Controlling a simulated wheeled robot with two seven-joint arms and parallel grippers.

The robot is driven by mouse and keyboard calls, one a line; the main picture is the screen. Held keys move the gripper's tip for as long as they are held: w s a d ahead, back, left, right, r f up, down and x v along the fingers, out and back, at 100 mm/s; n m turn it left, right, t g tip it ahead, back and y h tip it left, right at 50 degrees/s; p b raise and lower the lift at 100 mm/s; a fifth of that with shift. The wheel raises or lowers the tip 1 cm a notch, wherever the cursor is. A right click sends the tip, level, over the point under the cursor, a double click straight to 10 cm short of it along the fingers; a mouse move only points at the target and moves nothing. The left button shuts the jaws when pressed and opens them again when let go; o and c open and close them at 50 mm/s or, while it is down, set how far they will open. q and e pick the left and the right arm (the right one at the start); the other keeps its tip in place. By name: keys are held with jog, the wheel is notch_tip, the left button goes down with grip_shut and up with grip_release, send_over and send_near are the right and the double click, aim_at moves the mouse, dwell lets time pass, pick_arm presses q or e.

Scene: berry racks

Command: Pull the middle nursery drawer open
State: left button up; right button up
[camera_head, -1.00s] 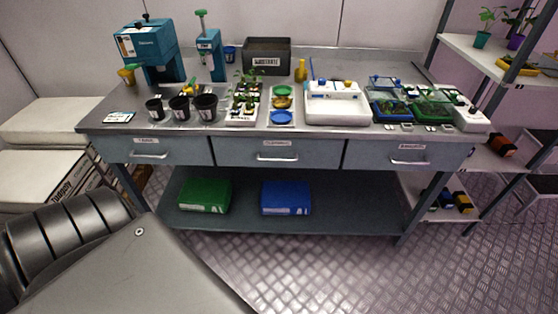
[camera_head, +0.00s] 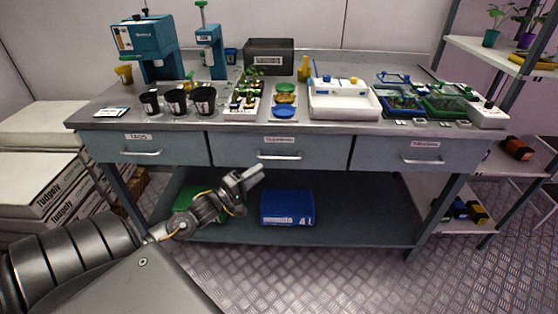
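The middle drawer (camera_head: 330,154) is in the centre of the workbench front. It looks shut, with its face flush with the drawers beside it. Its silver bar handle (camera_head: 279,156) runs level under a small white label. My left gripper (camera_head: 250,176) is in front of the bench, lower left of that handle and apart from it. Its fingers point up and to the right. I see nothing in it, but the gap between the fingers is too small to judge. My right gripper is out of view.
The left drawer (camera_head: 185,149) and right drawer (camera_head: 380,154) look shut. The benchtop (camera_head: 350,127) holds pots, trays and a white device. A blue box (camera_head: 287,208) and a green box (camera_head: 190,196) lie on the lower shelf. A shelf rack stands at right.

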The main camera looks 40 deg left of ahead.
aim_at(279, 158)
pick_arm(q)
jog(key=w, duration=0.3)
jog(key=w+d, duration=0.1)
jog(key=w, duration=0.2)
jog(key=w+r, duration=0.1)
jog(key=w, duration=0.3)
jog(key=shift+d+r, duration=0.1)
jog(key=shift+d, duration=0.1)
grip_shut()
